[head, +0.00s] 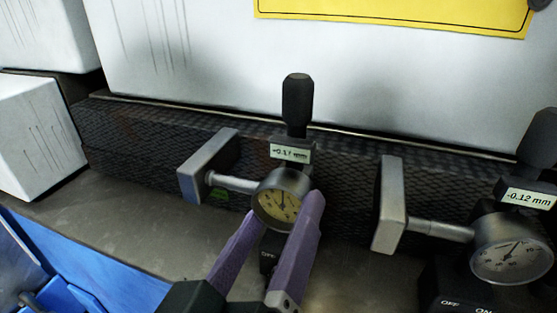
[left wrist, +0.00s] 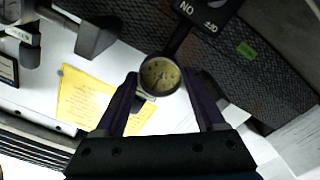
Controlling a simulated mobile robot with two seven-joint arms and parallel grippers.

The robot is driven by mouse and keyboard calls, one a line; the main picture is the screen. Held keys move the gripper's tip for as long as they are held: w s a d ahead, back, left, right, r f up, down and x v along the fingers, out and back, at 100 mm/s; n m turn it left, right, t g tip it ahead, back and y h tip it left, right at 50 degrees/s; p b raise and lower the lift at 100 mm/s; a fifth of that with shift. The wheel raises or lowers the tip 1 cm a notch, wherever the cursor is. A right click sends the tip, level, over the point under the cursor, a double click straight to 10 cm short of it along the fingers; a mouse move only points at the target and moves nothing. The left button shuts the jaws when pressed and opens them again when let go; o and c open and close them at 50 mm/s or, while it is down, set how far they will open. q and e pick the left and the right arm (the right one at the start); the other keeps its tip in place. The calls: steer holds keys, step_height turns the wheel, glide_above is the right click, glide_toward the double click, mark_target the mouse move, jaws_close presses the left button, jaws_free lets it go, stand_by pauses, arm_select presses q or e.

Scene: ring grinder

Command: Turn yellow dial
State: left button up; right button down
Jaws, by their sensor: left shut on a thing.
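The yellow dial (head: 276,197) is a round gauge with a yellowish face and a metal rim, on a dark bar in the head view. It also shows in the left wrist view (left wrist: 160,75). My left gripper (head: 284,208) has its two purple fingers on either side of the dial, closed on its rim. In the left wrist view, the fingertips (left wrist: 163,82) flank the dial. My right gripper is not in view.
A second gauge with a white face (head: 512,258) stands to the right. Metal blocks (head: 208,166) (head: 390,205) sit left of each gauge. A black knob (head: 297,100) rises above the yellow dial. A yellow sign (head: 400,12) is on the white panel behind.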

arm_select(q)
steer(key=n, duration=0.5)
steer(key=shift+n, duration=0.3)
steer(key=n, duration=0.3)
steer(key=shift+r, duration=0.1)
steer(key=shift+n, duration=1.7)
steer(key=o, duration=1.3)
steer(key=shift+o, duration=0.2)
